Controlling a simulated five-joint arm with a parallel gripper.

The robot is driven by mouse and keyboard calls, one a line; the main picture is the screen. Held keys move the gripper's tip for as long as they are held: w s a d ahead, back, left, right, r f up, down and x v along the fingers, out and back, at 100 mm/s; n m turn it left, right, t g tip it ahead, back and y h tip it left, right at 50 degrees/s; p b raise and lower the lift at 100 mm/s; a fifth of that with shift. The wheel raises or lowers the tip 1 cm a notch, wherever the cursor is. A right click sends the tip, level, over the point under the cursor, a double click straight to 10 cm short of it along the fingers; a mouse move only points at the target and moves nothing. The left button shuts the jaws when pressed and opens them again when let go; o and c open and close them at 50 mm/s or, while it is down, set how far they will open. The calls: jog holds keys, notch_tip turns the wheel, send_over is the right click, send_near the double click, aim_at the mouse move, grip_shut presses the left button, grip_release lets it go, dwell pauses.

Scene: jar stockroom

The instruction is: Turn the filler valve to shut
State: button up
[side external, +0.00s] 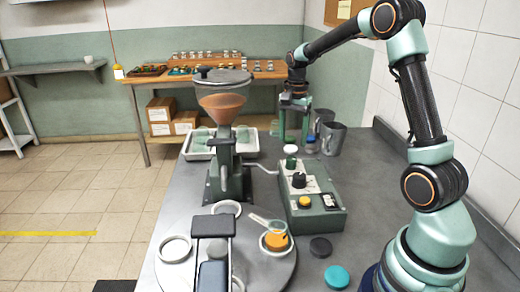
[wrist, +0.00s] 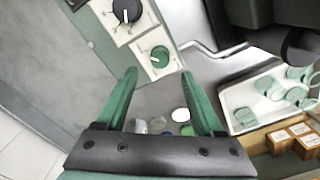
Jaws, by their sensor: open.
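The control box (side external: 318,215) stands on the grey table, with a green knob (side external: 290,163) at its far end and a black knob (side external: 299,180) nearer. In the wrist view the green knob (wrist: 159,55) and the black knob (wrist: 127,10) each sit on a white plate. I cannot tell which knob is the filler valve. The filler (side external: 228,170), with an orange-filled hopper, stands left of the box. My gripper (side external: 293,138) is open and empty, fingers pointing down, near the box's far end. In the wrist view its fingertips (wrist: 159,72) are apart, with the green knob between and just beyond them.
A round turntable (side external: 255,268) holds several items in front of the filler. A teal lid (side external: 336,277) and a dark lid (side external: 320,247) lie right of it. Metal jugs (side external: 332,138) stand behind the box. A white tray (wrist: 270,95) holds jars. A bent pipe (side external: 262,168) joins filler and box.

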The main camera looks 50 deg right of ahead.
aim_at(291, 158)
notch_tip(291, 158, down, 7)
jog(key=shift+r, duration=0.1)
dwell(0.3)
grip_shut()
